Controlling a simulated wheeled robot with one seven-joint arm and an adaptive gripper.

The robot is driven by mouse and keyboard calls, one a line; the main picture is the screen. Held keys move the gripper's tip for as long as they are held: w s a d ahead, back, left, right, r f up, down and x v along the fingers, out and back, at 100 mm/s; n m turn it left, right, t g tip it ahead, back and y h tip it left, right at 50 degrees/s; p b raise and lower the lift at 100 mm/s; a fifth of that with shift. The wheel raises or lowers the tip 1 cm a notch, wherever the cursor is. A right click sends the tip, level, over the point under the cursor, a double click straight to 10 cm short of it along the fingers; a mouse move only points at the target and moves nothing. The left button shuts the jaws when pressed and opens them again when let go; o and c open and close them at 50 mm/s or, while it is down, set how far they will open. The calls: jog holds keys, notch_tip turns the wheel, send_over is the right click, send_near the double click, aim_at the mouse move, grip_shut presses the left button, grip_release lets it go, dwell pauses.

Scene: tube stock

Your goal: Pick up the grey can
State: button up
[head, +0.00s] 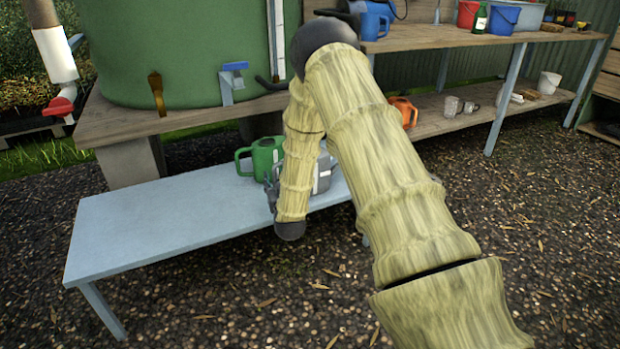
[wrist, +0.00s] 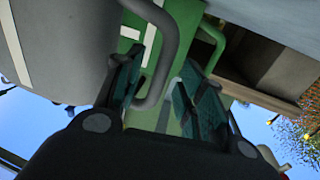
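The grey can (head: 323,174) stands on the pale blue bench, next to a green can (head: 258,159). My arm hides much of the grey can in the head view. In the wrist view the grey can's body (wrist: 60,45) fills the upper left, and its curved grey handle (wrist: 172,45) reaches between my fingers. My gripper (wrist: 160,80) is open, with one finger on each side of the handle. I cannot tell whether either finger touches it. In the head view my gripper (head: 271,190) is mostly hidden behind my forearm, at the grey can.
The pale blue bench (head: 150,222) is bare on its left. A large green tank (head: 180,50) stands on a wooden platform behind. A shelf (head: 455,121) at the right holds an orange can (head: 404,109), mugs and buckets. Gravel lies in front.

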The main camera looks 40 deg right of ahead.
jog(key=shift+x, duration=0.85)
grip_shut()
jog(key=shift+r, duration=0.2)
